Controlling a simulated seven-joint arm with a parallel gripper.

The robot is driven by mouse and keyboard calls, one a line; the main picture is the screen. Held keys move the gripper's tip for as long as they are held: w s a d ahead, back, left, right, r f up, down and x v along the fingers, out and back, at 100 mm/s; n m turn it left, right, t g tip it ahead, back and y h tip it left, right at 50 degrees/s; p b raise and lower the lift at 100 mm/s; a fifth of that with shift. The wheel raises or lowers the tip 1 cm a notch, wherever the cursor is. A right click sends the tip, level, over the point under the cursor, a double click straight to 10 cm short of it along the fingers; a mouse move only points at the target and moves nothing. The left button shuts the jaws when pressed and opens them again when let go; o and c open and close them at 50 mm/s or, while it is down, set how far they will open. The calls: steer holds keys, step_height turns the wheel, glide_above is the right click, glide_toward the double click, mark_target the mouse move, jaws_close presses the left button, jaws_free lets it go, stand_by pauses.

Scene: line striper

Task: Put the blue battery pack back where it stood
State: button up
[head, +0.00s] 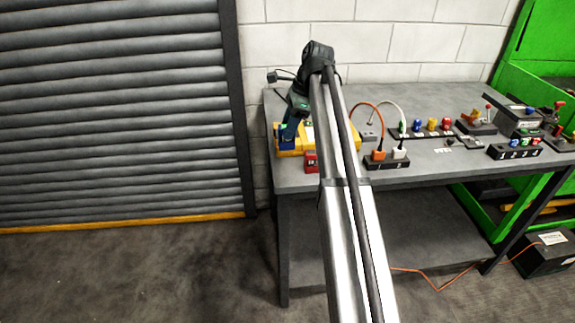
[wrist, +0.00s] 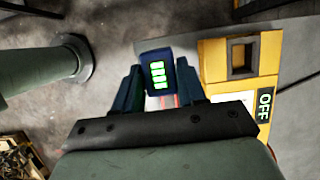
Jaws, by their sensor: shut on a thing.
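The blue battery pack (wrist: 158,72), with green bars lit on its face, is between the two fingers of my gripper (wrist: 158,88) in the wrist view. My gripper is shut on it. A yellow unit (wrist: 212,72) with a square dark opening (wrist: 243,60) and an OFF label (wrist: 264,104) lies to the right of the pack there. In the head view my gripper (head: 287,134) points down at the left end of the workbench, by the yellow unit (head: 288,153). My arm hides part of that unit. I cannot tell whether the pack touches anything below it.
The grey workbench (head: 450,172) carries a small red block (head: 311,161), a black socket block (head: 388,163) with orange and white plugs, and a rack of coloured pieces (head: 425,132). A closed shutter (head: 110,110) stands left. A green cabinet (head: 515,75) stands right.

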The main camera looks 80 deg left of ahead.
steer(key=shift+f, duration=4.75)
steer(key=shift+f, duration=0.1)
steer(key=o, duration=1)
steer(key=v, duration=1.2)
steer(key=shift+w, duration=0.1)
